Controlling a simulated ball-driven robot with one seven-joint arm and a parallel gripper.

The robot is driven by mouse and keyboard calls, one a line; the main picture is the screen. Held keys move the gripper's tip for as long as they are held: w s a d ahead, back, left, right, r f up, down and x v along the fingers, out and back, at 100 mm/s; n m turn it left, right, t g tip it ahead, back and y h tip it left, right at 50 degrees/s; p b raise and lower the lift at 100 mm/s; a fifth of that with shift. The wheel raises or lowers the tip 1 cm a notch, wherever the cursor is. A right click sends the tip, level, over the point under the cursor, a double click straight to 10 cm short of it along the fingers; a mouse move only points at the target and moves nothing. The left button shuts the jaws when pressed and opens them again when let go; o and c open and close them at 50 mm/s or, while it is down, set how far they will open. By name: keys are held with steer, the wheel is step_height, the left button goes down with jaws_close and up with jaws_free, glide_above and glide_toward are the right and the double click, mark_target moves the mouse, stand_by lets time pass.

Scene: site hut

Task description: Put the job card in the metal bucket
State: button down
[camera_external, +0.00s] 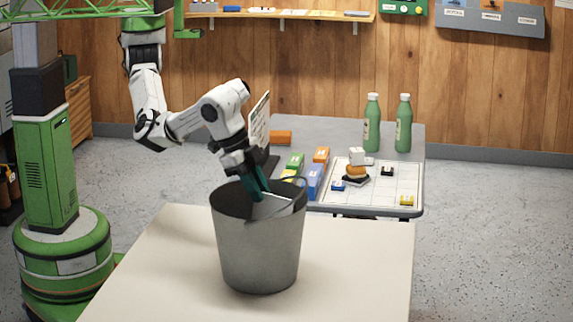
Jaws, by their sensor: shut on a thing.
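The metal bucket (258,250) stands upright on the pale near table, its mouth open upward. My gripper (258,190) reaches down into the bucket's mouth from above, with teal fingers. It is shut on a flat pale grey card, which I take to be the job card (270,207). The card is tilted and sits partly inside the mouth, near the right side of the rim. Its lower part is hidden by the bucket's front wall. I cannot tell whether it touches the bucket.
The pale table (360,260) is clear around the bucket. Behind it, a grey table (335,128) holds two green bottles (372,125) (403,125), colored blocks (314,180), a white gridded board (385,195) with small items, and an upright white panel (259,120) close behind my gripper.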

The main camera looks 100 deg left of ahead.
mark_target(258, 205)
steer(key=shift+f, duration=2.15)
steer(key=shift+f, duration=0.2)
steer(key=c, duration=1.1)
jaws_free()
steer(key=shift+r, duration=0.15)
steer(key=p+v, duration=0.1)
steer(key=v, duration=1.1)
